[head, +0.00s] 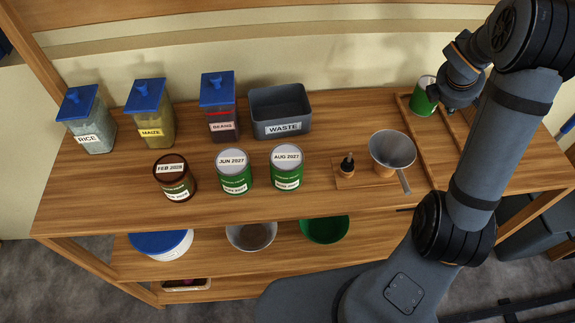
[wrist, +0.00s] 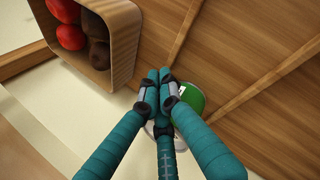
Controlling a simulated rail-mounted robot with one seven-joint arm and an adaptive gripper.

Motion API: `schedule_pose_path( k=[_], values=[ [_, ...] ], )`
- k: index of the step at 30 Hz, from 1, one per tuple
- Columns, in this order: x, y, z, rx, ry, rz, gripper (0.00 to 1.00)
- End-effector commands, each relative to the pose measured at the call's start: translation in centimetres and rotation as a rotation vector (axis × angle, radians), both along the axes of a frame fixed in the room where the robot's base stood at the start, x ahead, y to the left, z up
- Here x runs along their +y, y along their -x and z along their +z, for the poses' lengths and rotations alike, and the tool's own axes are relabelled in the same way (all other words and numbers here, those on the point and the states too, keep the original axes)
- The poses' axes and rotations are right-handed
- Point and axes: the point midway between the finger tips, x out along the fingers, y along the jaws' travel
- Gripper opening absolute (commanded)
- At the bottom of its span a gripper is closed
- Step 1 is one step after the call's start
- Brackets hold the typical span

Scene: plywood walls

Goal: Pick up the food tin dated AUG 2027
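The tin labelled AUG 2027 (head: 287,180) is green with a pale lid. It stands upright on the tabletop, right of the JUN 2027 tin (head: 234,182) and apart from it. My gripper (head: 452,98) is far to its right, at the back right of the table, beside another green tin (head: 423,100). No date is readable on that tin. In the wrist view my gripper's teal fingers (wrist: 160,80) come together at the tips with nothing visible between them. They partly hide a green tin (wrist: 194,98) behind them.
A brown FEB 2028 tin (head: 174,188) stands left of the green pair. Behind are blue-lidded jars (head: 151,120) and a grey WASTE bin (head: 282,108). A metal funnel (head: 391,149) and a small brush (head: 346,164) stand between the tin and my arm. Wooden strips (head: 415,143) border the right area.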

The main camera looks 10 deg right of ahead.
Motion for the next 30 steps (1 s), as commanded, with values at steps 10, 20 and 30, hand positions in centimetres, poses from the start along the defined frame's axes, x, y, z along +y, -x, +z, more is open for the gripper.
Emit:
schedule_pose_path(
  k=[10, 20, 30],
  values=[
    [0.00, 0.00, 0.00, 0.000, 0.000, 0.000, 0.04],
    [0.00, 0.00, 0.00, 0.000, 0.000, 0.000, 0.24],
    [0.01, -0.02, 0.01, 0.000, 0.000, 0.000, 0.44]
  ],
)
